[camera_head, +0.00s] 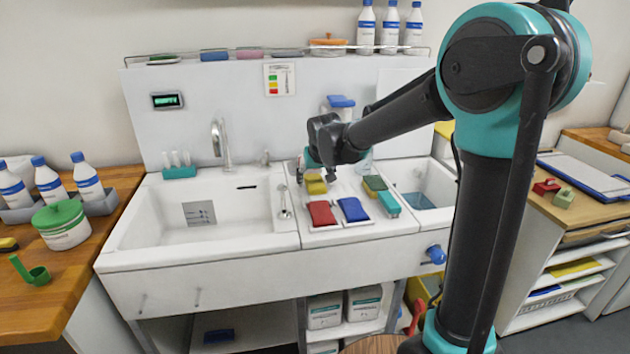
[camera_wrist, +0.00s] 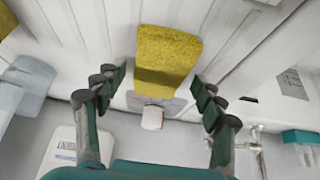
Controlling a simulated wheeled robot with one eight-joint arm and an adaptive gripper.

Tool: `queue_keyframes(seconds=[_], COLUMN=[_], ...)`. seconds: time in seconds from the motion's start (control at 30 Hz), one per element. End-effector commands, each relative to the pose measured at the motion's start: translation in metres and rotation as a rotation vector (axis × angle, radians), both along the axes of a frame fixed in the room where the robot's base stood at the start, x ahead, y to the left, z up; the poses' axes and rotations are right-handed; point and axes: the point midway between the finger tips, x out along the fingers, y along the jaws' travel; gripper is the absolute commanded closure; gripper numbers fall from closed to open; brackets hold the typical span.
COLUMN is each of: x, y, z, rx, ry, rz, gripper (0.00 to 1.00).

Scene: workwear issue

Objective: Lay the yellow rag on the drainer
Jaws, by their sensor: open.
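The yellow rag (camera_head: 315,184) is at the back of the white drainer (camera_head: 343,187), just below my gripper (camera_head: 325,166). In the wrist view the rag (camera_wrist: 167,50) is a thick yellow rectangle with a darker lower face, over the white ribbed surface of the drainer (camera_wrist: 238,45). My gripper's fingers (camera_wrist: 162,100) are open and spread wide, one to each side of the rag's lower end, with clear gaps to it. Nothing is held between them. Whether the rag touches the drainer along its whole length I cannot tell.
A red cloth (camera_head: 321,213) and a blue cloth (camera_head: 353,209) lie at the drainer's front. A yellow-green sponge (camera_head: 375,183) and a teal block (camera_head: 389,204) are to the right. Sink basins flank the drainer; a tap (camera_head: 221,143) rises behind the left basin (camera_head: 150,215).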

Motion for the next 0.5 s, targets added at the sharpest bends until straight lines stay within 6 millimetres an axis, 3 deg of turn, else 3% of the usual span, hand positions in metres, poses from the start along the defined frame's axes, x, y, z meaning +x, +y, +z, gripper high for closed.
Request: queue_keyframes(seconds=[0.17, 0.5], x=[-0.008, -0.039], y=[-0.002, -0.011], z=[0.015, 0.071], rx=[0.000, 0.000], ry=[0.000, 0.000], rz=[0.000, 0.001], gripper=[0.30, 0.30])
